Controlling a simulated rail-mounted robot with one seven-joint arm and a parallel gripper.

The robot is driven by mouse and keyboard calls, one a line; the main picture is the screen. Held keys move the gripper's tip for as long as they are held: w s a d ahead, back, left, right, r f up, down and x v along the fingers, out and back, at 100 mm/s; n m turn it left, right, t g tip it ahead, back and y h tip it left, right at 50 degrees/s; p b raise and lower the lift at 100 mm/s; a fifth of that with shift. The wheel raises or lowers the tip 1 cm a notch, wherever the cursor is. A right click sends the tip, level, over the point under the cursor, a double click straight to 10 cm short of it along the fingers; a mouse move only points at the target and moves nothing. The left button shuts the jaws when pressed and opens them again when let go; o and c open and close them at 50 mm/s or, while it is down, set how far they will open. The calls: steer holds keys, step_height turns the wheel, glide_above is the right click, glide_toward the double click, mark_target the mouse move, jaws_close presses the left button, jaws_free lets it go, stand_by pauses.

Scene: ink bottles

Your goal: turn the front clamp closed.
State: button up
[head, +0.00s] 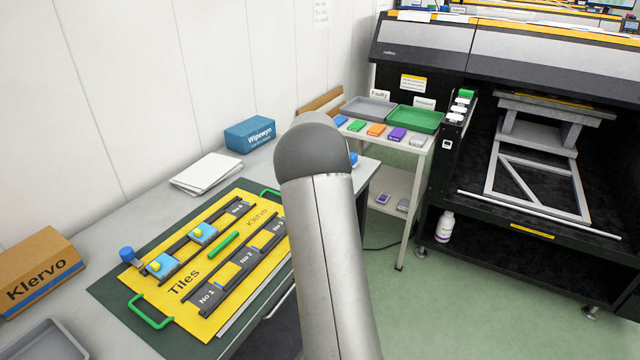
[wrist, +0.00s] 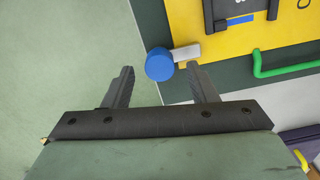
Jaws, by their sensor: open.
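A clamp with a round blue knob (wrist: 159,64) and a short pale grey bar (wrist: 186,52) shows in the wrist view. It is at the edge of the yellow board (wrist: 198,17), and its bar reaches onto the yellow. My gripper (wrist: 163,78) is open and empty, with its fingertips apart on either side of the knob's near side. I cannot tell whether they touch it. In the head view my arm hides my gripper and part of the yellow board (head: 185,282). Another blue-knobbed clamp (head: 127,254) stands at the board's left edge.
A green handle (wrist: 285,66) rises right of the clamp in the wrist view. Open floor (wrist: 65,60) is left of the mat.

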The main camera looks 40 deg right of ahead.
step_height(320, 180, up, 16)
stand_by(0.3)
stand_by(0.4)
steer(key=s+a+f+n, duration=0.1)
steer(key=s+a+n, duration=0.4)
steer(key=a, duration=0.7)
steer(key=s+a+f+n, duration=0.1)
steer(key=s+a+n, duration=0.4)
steer(key=a, duration=0.7)
steer(key=s+a+f+n, duration=0.3)
steer(key=s+a+f, duration=0.1)
steer(key=s, duration=0.4)
steer(key=s+a+f+n, duration=0.3)
steer(key=s+a+f, duration=0.1)
steer(key=s, duration=0.5)
steer(key=shift+s+a+f, duration=0.15)
steer(key=shift+s+a, duration=0.1)
steer(key=shift+a, duration=0.65)
